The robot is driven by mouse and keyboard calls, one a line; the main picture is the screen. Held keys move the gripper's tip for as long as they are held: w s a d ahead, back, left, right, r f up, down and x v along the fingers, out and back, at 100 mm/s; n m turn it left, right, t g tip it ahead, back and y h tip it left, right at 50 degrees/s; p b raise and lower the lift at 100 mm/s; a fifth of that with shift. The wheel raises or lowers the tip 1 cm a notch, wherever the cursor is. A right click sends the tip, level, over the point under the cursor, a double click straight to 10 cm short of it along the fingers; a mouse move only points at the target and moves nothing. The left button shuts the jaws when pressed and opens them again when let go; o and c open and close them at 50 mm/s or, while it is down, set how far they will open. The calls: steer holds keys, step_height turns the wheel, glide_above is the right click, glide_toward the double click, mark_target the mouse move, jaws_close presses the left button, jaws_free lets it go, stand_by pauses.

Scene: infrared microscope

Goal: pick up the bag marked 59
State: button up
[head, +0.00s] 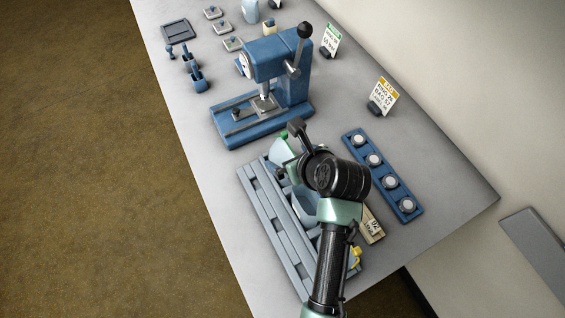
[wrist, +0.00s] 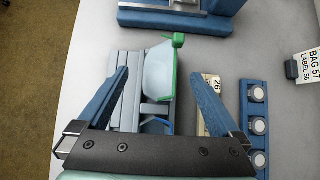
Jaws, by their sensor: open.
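A pale bag (wrist: 158,72) with a green clip edge (wrist: 176,72) sits at the grey-blue slotted rack (wrist: 113,116) in the wrist view. No number can be read on it, and I see no mark 59 anywhere. My gripper (wrist: 161,76) is open, its two blue fingers spread to the left and right of the bag in the picture; the height gap cannot be told. In the head view my arm covers much of the rack (head: 263,207), and pale bag parts (head: 304,208) show beside it. A yellow clip (head: 356,253) shows near the rack's front end.
A blue press (head: 267,90) stands behind the rack. A sign (head: 384,95) reads BAG 57.

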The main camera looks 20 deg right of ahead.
mark_target(284, 155)
steer(key=shift+p+x, duration=0.35)
steer(key=shift+x, duration=2.25)
steer(key=shift+c, duration=0.3)
jaws_close()
